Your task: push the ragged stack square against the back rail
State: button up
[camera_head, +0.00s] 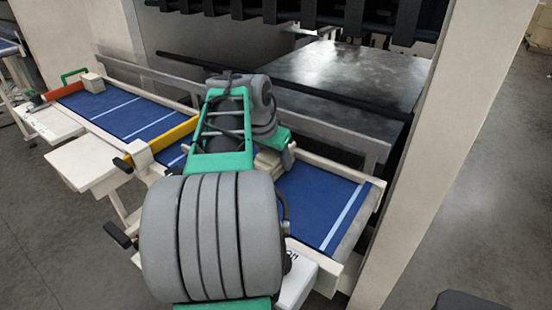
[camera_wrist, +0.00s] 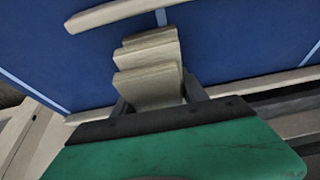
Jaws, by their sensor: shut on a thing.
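The ragged stack (camera_wrist: 150,62) of beige slabs shows in the wrist view, its layers stepped and uneven. My gripper (camera_wrist: 153,92) is shut on it, with one grey finger at each side. In the head view the stack (camera_head: 267,161) shows only in part beside my arm, over the blue bed, and my gripper (camera_head: 287,157) is mostly hidden. A pale rail (camera_head: 330,170) runs along the far edge of the bed, a short way right of the stack. I cannot tell whether the stack touches it.
The blue bed (camera_head: 320,203) with pale stripes is clear to the right. A yellow bar (camera_head: 175,133) crosses it at left. A small beige block (camera_head: 92,82) and a green handle (camera_head: 74,75) are at the far left. A dark machine plate (camera_head: 345,75) lies behind; a pale post (camera_head: 445,150) stands right.

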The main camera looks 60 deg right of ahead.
jog(key=shift+s+d+r, duration=0.1)
jog(key=shift+s+d, duration=0.05)
jog(key=shift+d, duration=0.8)
dwell(1.5)
jog(key=shift+a, duration=0.15)
dwell(0.4)
jog(key=o, duration=1.5)
jog(key=shift+f, duration=0.2)
jog(key=shift+c, duration=0.2)
